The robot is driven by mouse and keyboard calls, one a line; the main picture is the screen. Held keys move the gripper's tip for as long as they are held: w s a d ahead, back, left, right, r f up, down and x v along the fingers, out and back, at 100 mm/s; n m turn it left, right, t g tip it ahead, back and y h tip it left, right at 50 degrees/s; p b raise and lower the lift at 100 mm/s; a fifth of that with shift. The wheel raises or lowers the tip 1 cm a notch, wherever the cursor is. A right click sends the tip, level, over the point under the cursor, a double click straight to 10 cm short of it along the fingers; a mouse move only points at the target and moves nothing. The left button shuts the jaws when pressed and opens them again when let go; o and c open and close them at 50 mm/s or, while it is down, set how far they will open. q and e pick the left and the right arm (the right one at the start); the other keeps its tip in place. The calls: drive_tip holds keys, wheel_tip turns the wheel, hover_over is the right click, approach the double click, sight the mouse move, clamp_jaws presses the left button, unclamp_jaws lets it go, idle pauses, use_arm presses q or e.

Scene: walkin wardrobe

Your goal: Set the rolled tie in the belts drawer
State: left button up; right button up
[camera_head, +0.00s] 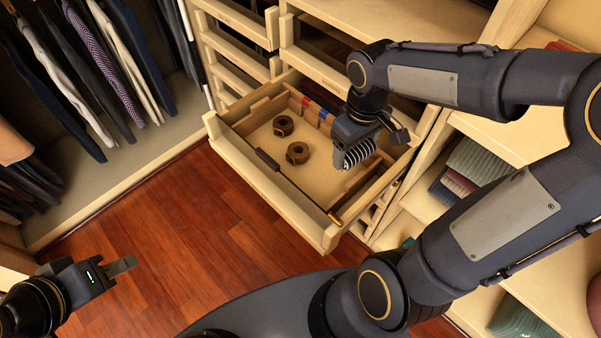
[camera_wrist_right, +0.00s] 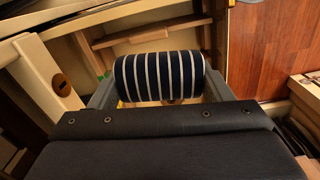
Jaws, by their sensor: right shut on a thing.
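The rolled tie (camera_wrist_right: 160,76) is dark navy with white stripes. My right gripper (camera_wrist_right: 157,88) is shut on it, with a finger at each end of the roll. In the head view the tie (camera_head: 359,153) is held by my right gripper (camera_head: 352,150) over the right part of the open drawer (camera_head: 263,184). I cannot tell whether the tie touches the drawer floor. The drawer holds two brown rolled belts (camera_head: 283,125) (camera_head: 298,153) on its floor. My left gripper (camera_head: 122,267) is low at the left over the wood floor, apart from everything; its finger gap is not clear.
Thin dividers and small red and blue items (camera_head: 312,106) line the drawer's back. Hanging clothes (camera_head: 95,60) are at the left. Shelves with folded clothes (camera_head: 470,172) stand right of the drawer. The drawer's front middle floor is clear.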

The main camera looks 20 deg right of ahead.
drive_tip(key=shift+n, duration=0.6)
drive_tip(key=s+f+b, duration=0.1)
drive_tip(key=s, duration=0.1)
drive_tip(key=s+f+b, duration=0.3)
drive_tip(key=s+b, duration=0.1)
drive_tip(key=shift+d+f, duration=0.25)
drive_tip(key=shift+f, duration=0.05)
drive_tip(key=shift+s+f+b, duration=0.3)
drive_tip(key=shift+s+b, duration=0.1)
drive_tip(key=shift+b, duration=0.05)
drive_tip(key=w+a+f+b, duration=0.2)
drive_tip(key=w+f, duration=0.2)
drive_tip(key=w, duration=0.5)
drive_tip(key=b, duration=0.2)
hover_over(326, 180)
drive_tip(key=f, duration=0.4)
drive_tip(key=shift+s+f, duration=0.35)
drive_tip(key=shift+f, duration=0.05)
drive_tip(key=shift+w+f, duration=0.2)
drive_tip(key=shift+f, duration=0.1)
use_arm(q)
wheel_tip(326, 180, down, 13)
drive_tip(key=shift+b, duration=0.3)
use_arm(e)
drive_tip(key=shift+w+f, duration=0.15)
drive_tip(key=shift+f, duration=1.45)
use_arm(q)
drive_tip(key=shift+s+d+f, duration=0.1)
